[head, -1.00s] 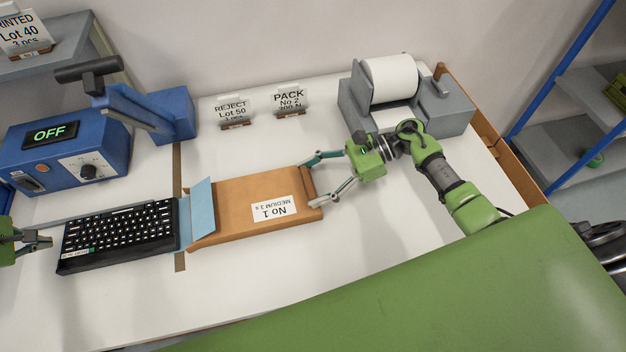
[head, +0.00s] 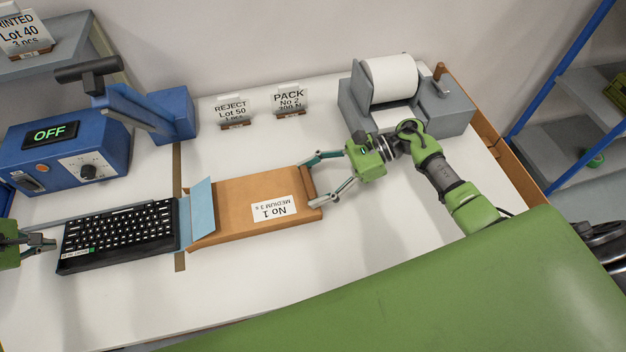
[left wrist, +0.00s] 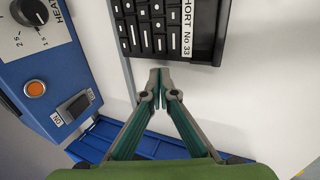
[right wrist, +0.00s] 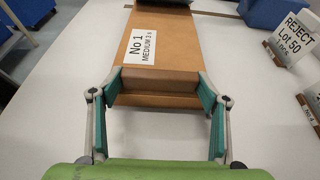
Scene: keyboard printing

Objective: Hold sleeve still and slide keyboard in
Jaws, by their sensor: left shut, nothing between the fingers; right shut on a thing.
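The black keyboard (head: 118,233) lies on the white table, its right end at the blue flap and mouth of the brown sleeve (head: 235,219). How far it reaches inside is hidden. The sleeve carries a "No 1 MEDIUM" label. My right gripper (head: 312,187) is shut on the sleeve's closed right end, one finger on each side, as in the right wrist view (right wrist: 155,95). My left gripper (head: 52,243) is shut and empty, its tips close to the keyboard's left end. The left wrist view shows the joined tips (left wrist: 160,75) just short of the keyboard edge (left wrist: 170,30).
A blue heat sealer (head: 70,150) reading OFF stands behind the keyboard. REJECT (head: 233,112) and PACK (head: 290,100) signs stand at the back. A grey roll dispenser (head: 440,105) stands at back right. The table in front of the sleeve is clear.

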